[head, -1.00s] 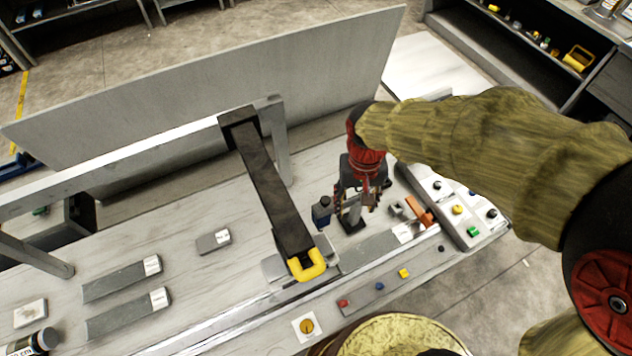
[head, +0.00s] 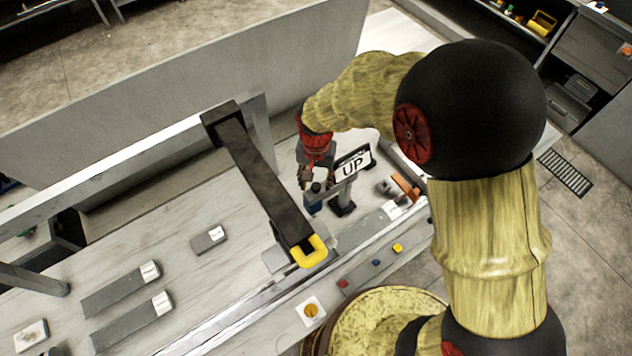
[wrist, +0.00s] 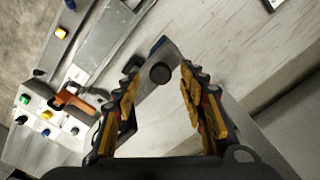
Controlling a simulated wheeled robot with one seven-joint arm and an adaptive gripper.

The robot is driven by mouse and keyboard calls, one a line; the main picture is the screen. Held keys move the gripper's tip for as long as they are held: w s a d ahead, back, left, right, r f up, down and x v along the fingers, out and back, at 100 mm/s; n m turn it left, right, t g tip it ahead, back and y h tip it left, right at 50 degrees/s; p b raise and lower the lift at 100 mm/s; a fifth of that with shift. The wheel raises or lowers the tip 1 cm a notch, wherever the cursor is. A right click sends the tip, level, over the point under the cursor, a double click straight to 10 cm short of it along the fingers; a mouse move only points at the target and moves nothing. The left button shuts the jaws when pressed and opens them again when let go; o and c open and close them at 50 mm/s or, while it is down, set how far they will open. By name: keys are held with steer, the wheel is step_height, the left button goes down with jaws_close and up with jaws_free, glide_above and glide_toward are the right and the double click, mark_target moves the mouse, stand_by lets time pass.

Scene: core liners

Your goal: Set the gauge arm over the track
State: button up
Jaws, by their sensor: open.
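The gauge arm is probably the long black bar (head: 262,180) with a yellow U-shaped handle (head: 312,252) at its near end. It reaches from the pale rail at the back of the bench to the metal track (head: 240,312) near the front edge. My gripper (head: 317,185) is right of the black bar, apart from the yellow handle, pointing down. In the wrist view my gripper (wrist: 157,78) is open, with a dark round knob (wrist: 160,73) between or below its fingers. A small blue piece with a dark top (head: 312,205) is partly hidden by my gripper.
A sign reading UP (head: 353,164) stands close right of my gripper. An orange piece (head: 405,187) lies farther right. Grey labelled blocks (head: 122,290) lie on the left bench. A tall grey panel (head: 200,105) stands behind. Coloured buttons (head: 376,263) line the front edge.

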steer(key=shift+f, duration=0.8)
steer(key=c, duration=0.3)
steer(key=c, duration=0.7)
jaws_close()
